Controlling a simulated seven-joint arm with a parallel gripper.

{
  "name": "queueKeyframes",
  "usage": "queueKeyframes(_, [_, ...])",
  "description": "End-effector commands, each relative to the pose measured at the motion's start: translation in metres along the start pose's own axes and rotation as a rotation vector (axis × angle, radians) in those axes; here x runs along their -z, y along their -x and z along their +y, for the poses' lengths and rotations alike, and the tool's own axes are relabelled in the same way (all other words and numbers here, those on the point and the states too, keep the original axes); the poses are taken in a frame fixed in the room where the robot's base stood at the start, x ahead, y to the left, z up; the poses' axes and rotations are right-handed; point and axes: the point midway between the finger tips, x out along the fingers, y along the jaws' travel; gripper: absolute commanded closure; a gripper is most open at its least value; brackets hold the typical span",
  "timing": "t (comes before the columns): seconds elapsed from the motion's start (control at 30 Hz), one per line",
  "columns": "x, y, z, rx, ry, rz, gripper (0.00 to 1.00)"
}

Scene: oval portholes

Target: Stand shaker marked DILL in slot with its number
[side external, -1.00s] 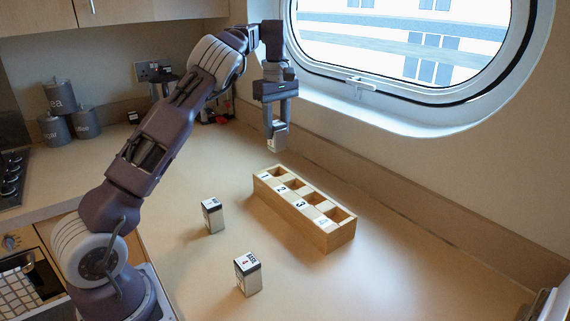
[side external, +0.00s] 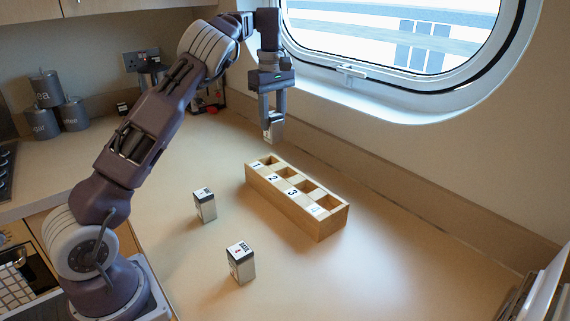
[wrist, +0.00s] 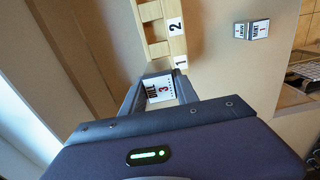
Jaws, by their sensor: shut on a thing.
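My gripper (side external: 272,125) is shut on a small white-and-black shaker (side external: 270,136), held above the counter near the far-left, slot 1 end of the wooden rack (side external: 284,202). In the wrist view, the held shaker (wrist: 160,88) shows a label that reads like DILL, with a 3. The rack (wrist: 170,47) also shows there beyond the fingers. Its slots carry 1, 2, 3 and a faint last number, and they look empty. The held shaker is apart from the rack.
Two other shakers stand upright on the counter: one further back (side external: 205,205), and one marked 4 nearer the camera (side external: 241,263). Grey canisters (side external: 58,117) stand at the back left. The window sill (side external: 400,110) rises behind the rack. The counter right of the rack is clear.

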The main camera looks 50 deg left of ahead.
Motion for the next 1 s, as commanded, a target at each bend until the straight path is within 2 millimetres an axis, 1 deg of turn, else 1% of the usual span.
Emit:
queueKeyframes(0.03, [-0.018,-0.001,0.003,-0.002,-0.006,-0.002,1.0])
queueKeyframes(0.17, [-0.07,-0.007,0.006,-0.002,-0.005,-0.003,1.0])
queueKeyframes(0.2, [-0.085,-0.009,0.005,-0.003,-0.005,-0.003,1.0])
queueKeyframes(0.3, [-0.119,-0.015,0.001,-0.001,-0.005,-0.002,1.0])
queueKeyframes(0.4, [-0.138,-0.019,-0.003,0.001,-0.005,0.0,1.0])
queueKeyframes(0.5, [-0.143,-0.025,-0.005,0.002,-0.004,0.0,1.0])
queueKeyframes(0.8, [-0.143,-0.054,-0.005,0.003,-0.003,0.0,1.0])
queueKeyframes(1.0, [-0.143,-0.058,-0.004,0.001,-0.003,0.0,1.0])
